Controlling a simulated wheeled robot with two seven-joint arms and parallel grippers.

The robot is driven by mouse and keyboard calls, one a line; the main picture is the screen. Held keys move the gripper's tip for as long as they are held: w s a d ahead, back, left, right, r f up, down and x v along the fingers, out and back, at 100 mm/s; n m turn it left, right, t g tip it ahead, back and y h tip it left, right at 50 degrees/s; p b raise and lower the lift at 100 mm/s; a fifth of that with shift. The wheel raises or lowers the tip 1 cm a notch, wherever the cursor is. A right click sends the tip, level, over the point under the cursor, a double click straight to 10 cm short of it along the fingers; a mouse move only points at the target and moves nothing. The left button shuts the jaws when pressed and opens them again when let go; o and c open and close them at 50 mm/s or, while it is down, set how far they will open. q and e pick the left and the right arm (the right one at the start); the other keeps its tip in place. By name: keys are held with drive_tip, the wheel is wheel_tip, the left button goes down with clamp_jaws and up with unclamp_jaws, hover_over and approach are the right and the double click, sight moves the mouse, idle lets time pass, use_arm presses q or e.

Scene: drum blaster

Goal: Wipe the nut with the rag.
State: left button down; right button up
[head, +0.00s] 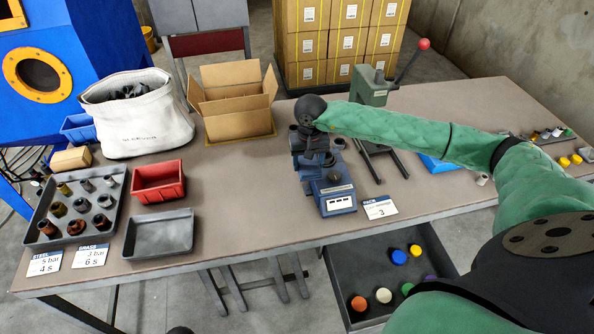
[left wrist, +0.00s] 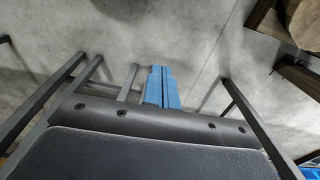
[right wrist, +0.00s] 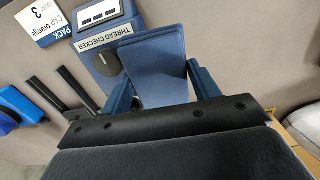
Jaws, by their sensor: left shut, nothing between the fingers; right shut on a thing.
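My right gripper (head: 316,156) is over the back of the blue thread checker (head: 336,203). In the right wrist view its fingers (right wrist: 158,88) stand apart, shut on a flat dark blue piece (right wrist: 157,60) that looks like the folded rag. The thread checker (right wrist: 98,35) with its dark knob is just beyond it. Several nut-like metal fittings (head: 80,205) stand in a grey tray (head: 108,228) at the left; I cannot tell which is the nut. My left gripper (left wrist: 160,86) is shut and empty, above the floor in the left wrist view.
An empty grey tray (head: 160,236), a red bin (head: 158,182), a cardboard box (head: 236,105) and a white sack (head: 140,125) are on the table's left half. A green lever press (head: 372,88) stands behind the checker. A drawer (head: 435,250) with coloured caps is below the front edge.

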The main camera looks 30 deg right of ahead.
drive_tip(key=w+d+r+m+p, duration=0.2)
drive_tip(key=w+d+m, duration=0.35)
drive_tip(key=d, duration=0.45)
use_arm(q)
drive_tip(key=s+a+f, duration=0.1)
drive_tip(key=s+f, duration=0.3)
drive_tip(key=f, duration=0.5)
drive_tip(key=s+a+f+t, duration=0.1)
drive_tip(key=s+f, duration=0.3)
drive_tip(key=f, duration=0.5)
drive_tip(key=s+a+f+t+b, duration=0.1)
drive_tip(key=s+a+f, duration=0.2)
drive_tip(key=f, duration=0.6)
drive_tip(key=shift+s+a+f, duration=0.2)
drive_tip(key=shift+s+f, duration=0.05)
drive_tip(key=shift+s, duration=0.65)
use_arm(e)
drive_tip(key=shift+w+d+f, duration=0.1)
drive_tip(key=shift+w+f, duration=0.15)
drive_tip(key=shift+f, duration=1.05)
drive_tip(key=shift+w+d+f, duration=0.1)
drive_tip(key=shift+w+f, duration=0.1)
drive_tip(key=shift+f, duration=1.1)
use_arm(q)
drive_tip(key=shift+d, duration=0.1)
drive_tip(key=shift+f+b, duration=0.45)
drive_tip(key=shift+f, duration=0.05)
use_arm(e)
drive_tip(key=shift+f, duration=0.4)
